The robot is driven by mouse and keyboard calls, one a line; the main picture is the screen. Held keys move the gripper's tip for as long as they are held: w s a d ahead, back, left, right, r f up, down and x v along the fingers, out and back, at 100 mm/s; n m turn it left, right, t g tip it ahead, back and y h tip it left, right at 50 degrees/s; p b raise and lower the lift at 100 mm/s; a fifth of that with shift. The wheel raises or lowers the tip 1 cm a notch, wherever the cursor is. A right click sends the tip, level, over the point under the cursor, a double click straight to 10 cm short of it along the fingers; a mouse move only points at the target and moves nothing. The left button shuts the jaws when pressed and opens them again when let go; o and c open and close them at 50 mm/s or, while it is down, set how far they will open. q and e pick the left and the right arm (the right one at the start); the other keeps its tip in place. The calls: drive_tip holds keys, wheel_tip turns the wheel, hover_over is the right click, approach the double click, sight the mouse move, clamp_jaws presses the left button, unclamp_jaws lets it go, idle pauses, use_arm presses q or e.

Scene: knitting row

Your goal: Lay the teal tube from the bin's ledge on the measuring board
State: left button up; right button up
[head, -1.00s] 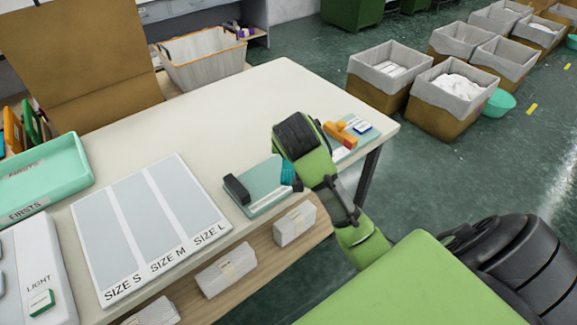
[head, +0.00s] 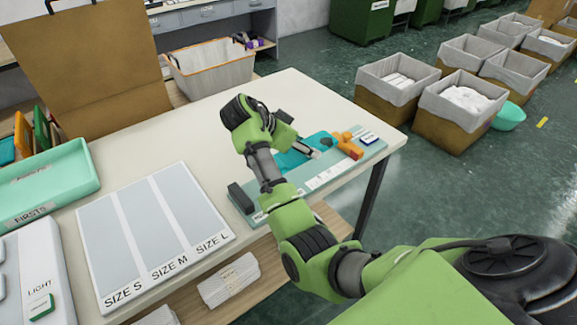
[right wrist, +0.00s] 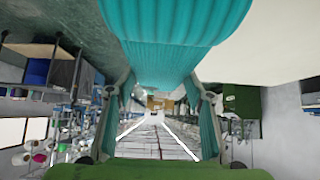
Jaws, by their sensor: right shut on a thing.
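My right gripper (head: 309,150) is over the far right part of the table, its arm reaching in from the lower right. It is shut on the teal tube (head: 291,160), a ribbed knit piece. In the right wrist view the tube (right wrist: 175,50) fills the top, with teal folds by both fingers. A long teal and white board (head: 325,178), which looks like the measuring board, lies under the gripper. It has a dark block (head: 241,197) at its left end and an orange piece (head: 348,147) at its right. My arm hides its middle; I cannot tell whether tube and board touch. My left gripper is not in view.
A grey panel board marked SIZE S, M, L (head: 152,235) lies left of the measuring board. A green FIRSTS tray (head: 45,180) and a white LIGHT box (head: 30,270) are further left. The table's far middle (head: 215,125) is clear.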

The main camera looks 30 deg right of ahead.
drive_tip(key=a+f, duration=0.1)
drive_tip(key=f, duration=0.1)
drive_tip(key=w+a+f, duration=0.1)
drive_tip(key=a+f, duration=0.1)
drive_tip(key=shift+w+f+p, duration=0.2)
drive_tip(key=shift+p, duration=0.1)
drive_tip(key=shift+w+a+f, duration=0.2)
drive_tip(key=shift+a+f, duration=0.2)
drive_tip(key=shift+f, duration=0.1)
wheel_tip(320, 180, down, 3)
drive_tip(key=shift+a+f+p, duration=0.1)
drive_tip(key=shift+f+p, duration=0.1)
drive_tip(key=shift+p, duration=0.5)
drive_tip(key=shift+f, duration=0.1)
drive_tip(key=o, duration=0.8)
drive_tip(key=shift+o, duration=0.2)
